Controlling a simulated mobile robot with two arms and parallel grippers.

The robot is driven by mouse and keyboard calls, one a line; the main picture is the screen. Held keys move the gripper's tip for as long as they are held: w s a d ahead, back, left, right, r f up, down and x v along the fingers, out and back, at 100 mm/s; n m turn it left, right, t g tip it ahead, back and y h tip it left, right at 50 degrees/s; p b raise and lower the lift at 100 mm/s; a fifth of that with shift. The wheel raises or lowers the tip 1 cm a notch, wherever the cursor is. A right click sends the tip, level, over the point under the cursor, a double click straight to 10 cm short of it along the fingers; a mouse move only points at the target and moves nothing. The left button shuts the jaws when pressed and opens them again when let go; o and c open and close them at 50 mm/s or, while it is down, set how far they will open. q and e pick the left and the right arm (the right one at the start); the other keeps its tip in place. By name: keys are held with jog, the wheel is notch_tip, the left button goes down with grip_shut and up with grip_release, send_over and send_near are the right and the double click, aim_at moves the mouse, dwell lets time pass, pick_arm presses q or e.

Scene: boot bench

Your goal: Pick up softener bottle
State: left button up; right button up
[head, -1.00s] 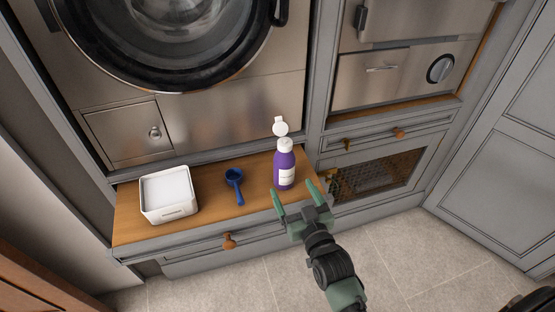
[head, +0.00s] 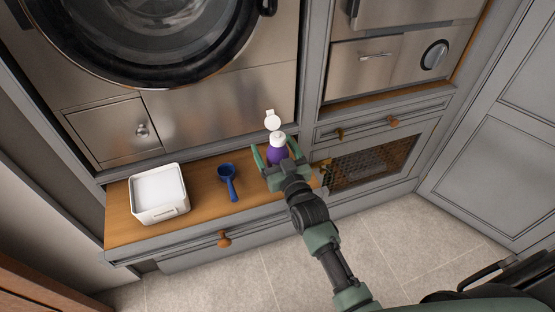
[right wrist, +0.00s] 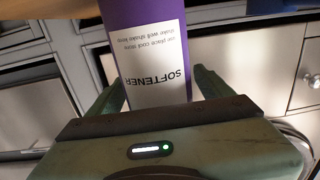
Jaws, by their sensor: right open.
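The softener bottle (head: 277,152) is purple with a white neck and a white flip cap standing open. It stands upright at the right part of the wooden pull-out shelf (head: 205,222). My right gripper (head: 276,160) is open, with one finger on each side of the bottle; it hides the bottle's lower part in the head view. In the right wrist view the bottle (right wrist: 145,50) with its "SOFTENER" label sits between the two fingers (right wrist: 155,90). I cannot tell whether the fingers touch it. My left gripper is not in view.
A white tub (head: 159,195) of white powder stands at the shelf's left. A blue scoop (head: 228,180) lies between tub and bottle. The washing machine (head: 180,110) rises behind the shelf. A mesh-front cabinet (head: 370,165) is at the right.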

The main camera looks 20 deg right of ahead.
grip_shut()
jog(key=shift+r, duration=0.1)
notch_tip(320, 180, up, 20)
jog(key=p, duration=0.1)
dwell(0.6)
